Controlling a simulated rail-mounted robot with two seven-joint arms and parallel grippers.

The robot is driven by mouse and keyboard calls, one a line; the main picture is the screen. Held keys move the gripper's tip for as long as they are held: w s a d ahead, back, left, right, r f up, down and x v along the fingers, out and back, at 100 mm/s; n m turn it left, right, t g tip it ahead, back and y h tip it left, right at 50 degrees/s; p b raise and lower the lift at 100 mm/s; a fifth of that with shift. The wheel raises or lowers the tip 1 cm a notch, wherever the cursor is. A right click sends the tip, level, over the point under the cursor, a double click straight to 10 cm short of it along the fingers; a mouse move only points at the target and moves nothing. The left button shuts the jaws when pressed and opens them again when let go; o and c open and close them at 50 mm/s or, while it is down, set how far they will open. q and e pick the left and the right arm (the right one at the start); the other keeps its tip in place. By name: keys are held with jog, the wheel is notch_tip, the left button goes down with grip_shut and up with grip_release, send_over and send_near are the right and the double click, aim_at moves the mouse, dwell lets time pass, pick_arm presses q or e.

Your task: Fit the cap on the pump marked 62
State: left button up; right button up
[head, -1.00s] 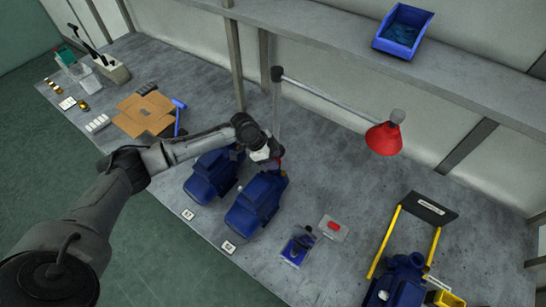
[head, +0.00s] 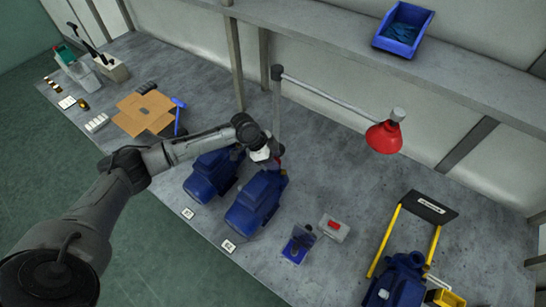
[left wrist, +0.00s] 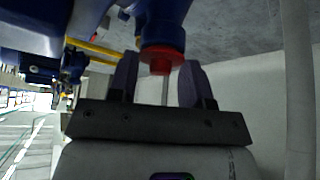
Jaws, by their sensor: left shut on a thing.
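Two blue pumps, one on the left (head: 212,176) and one on the right (head: 256,204), stand side by side mid-bench. Each has a small white card in front, the left card (head: 188,214) and the right card (head: 229,247); I cannot read their numbers. My left gripper (head: 274,159) is at the back end of the right pump of this pair. In the left wrist view its fingers (left wrist: 160,82) are shut on a red cap (left wrist: 162,56). The cap is at the end of a blue pump port (left wrist: 162,22); I cannot tell how far it is seated. My right gripper is out of view.
A red lamp (head: 384,137) on a long arm hangs over the bench behind the pumps. Another blue pump (head: 402,282) stands at the right by a yellow frame (head: 385,242). A blue bin (head: 403,30) sits on the shelf. A cardboard box (head: 146,110) lies left.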

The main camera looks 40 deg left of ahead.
pick_arm(q)
jog(key=o, duration=0.9)
jog(key=shift+o, duration=0.2)
jog(key=shift+r, duration=0.1)
jog(key=shift+p+v, duration=1.3)
jog(key=shift+v, duration=0.05)
jog(key=p+v, duration=0.2)
jog(key=v, duration=0.1)
jog(key=shift+s+a+r, duration=0.1)
